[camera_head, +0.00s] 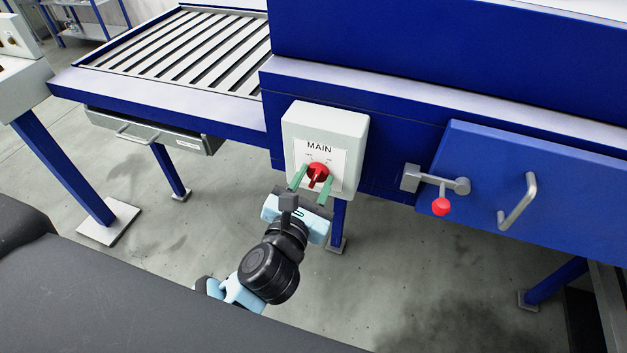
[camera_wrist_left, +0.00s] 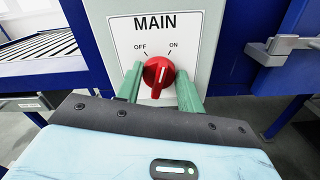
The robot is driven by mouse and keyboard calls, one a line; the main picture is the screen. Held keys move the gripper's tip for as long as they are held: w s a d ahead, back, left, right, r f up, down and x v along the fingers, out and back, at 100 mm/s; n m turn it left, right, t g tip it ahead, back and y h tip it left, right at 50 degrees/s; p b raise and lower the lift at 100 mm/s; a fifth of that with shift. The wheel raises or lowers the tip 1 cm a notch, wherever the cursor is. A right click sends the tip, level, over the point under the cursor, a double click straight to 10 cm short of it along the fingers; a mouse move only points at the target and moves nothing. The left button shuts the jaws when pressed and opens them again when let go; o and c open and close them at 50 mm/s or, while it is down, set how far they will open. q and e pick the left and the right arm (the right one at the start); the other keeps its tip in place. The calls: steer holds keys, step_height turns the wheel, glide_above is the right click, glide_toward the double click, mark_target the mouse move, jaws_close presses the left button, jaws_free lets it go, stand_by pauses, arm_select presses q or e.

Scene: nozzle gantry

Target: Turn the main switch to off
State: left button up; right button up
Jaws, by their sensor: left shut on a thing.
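The main switch is a red rotary knob (camera_head: 318,170) on a pale grey box (camera_head: 350,125) marked MAIN. In the left wrist view the knob (camera_wrist_left: 159,74) has OFF printed at its upper left and ON at its upper right. Its white line leans slightly right of upright, toward the ON side. My left gripper (camera_head: 314,179) is at the box front, with one green finger on each side of the knob, shut on it. The fingers also show in the left wrist view (camera_wrist_left: 160,84). My right gripper is in neither view.
A blue door with a silver handle (camera_head: 517,203) and a latch with a red knob (camera_head: 441,206) are right of the box. A slatted conveyor (camera_head: 180,45) and a grey drawer (camera_head: 150,133) are to the left. Blue legs stand on open concrete floor.

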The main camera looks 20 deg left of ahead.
arm_select(q)
steer(key=n, duration=0.4)
steer(key=shift+a+n, duration=0.15)
steer(key=shift+n, duration=0.15)
steer(key=n, duration=0.3)
steer(key=shift+a+f, duration=0.1)
steer(key=shift+n, duration=0.8)
steer(key=o, duration=1)
